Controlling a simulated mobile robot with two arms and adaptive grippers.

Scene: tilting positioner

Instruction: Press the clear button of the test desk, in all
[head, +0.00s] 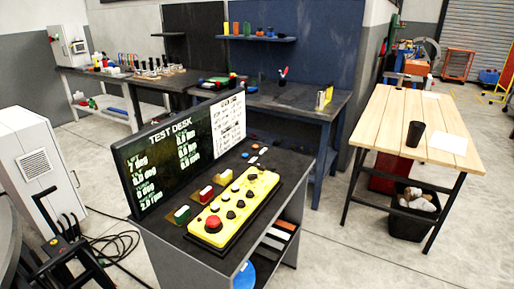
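The test desk (185,262) stands in the middle foreground, with a screen (133,167) reading TEST DESK at its back. On its top lies a yellow control panel (236,206) with a large red button (213,224), several black knobs or buttons and a few small coloured ones. Labels are too small to read, so I cannot tell which is the clear button. Red, green and white blocks sit between screen and panel. My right gripper is not in view.
A grey-white cabinet (38,165) stands at the left, with black cables (118,243) on the floor. A wooden table (398,128) with a black cup (414,134) stands at the right. Dark workbenches line the back. Floor between desk and wooden table is clear.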

